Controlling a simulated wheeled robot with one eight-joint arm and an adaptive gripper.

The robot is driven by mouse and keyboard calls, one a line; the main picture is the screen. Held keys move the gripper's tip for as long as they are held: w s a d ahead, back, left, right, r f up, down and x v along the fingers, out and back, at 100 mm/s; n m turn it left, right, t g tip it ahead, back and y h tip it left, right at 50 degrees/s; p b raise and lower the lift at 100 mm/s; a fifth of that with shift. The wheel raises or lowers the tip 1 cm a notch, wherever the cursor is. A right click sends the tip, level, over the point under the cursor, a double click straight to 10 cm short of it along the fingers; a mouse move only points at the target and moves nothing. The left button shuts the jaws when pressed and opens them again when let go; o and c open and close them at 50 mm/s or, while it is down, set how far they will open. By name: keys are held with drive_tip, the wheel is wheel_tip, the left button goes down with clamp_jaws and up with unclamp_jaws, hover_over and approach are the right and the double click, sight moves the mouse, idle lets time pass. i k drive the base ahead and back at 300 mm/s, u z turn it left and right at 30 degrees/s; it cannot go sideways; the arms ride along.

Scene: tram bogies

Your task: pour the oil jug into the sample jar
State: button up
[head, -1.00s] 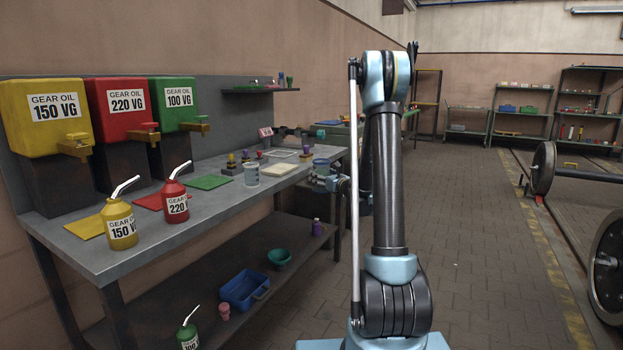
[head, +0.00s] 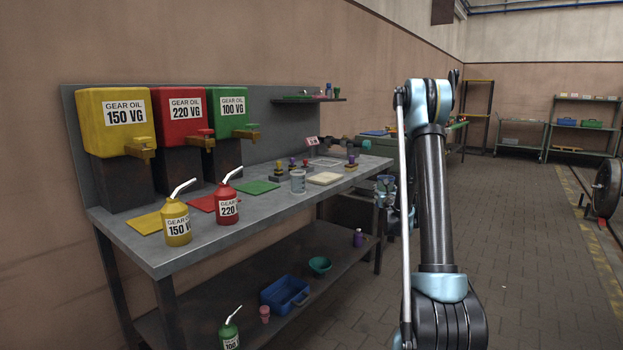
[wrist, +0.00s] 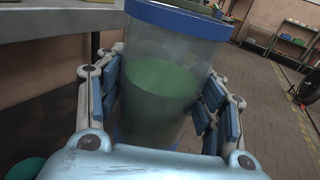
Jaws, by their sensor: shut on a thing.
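My gripper (wrist: 160,110) is shut on a clear vessel with a blue rim, which looks like the oil jug (wrist: 165,55). Green liquid stands about halfway up inside it. The jug is close to upright, slightly tilted in the wrist view. In the head view the jug (head: 386,183) is beside the right end of the bench, partly hidden by my arm. A clear cup-like container (head: 298,182), possibly the sample jar, stands on the bench to the left of the jug, well apart from it. I cannot tell what is in it.
The steel bench (head: 190,247) holds yellow, red and green oil tanks (head: 235,112), a yellow oil can (head: 176,222), a red oil can (head: 224,205) and several stamp-like items. A blue bin (head: 285,294) sits on its lower shelf. The floor (head: 540,250) to the right is open.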

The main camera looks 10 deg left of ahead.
sight(298, 177)
drive_tip(key=k, duration=1.2)
drive_tip(key=u, duration=0.2)
drive_tip(key=i, duration=0.8)
drive_tip(key=u, duration=0.05)
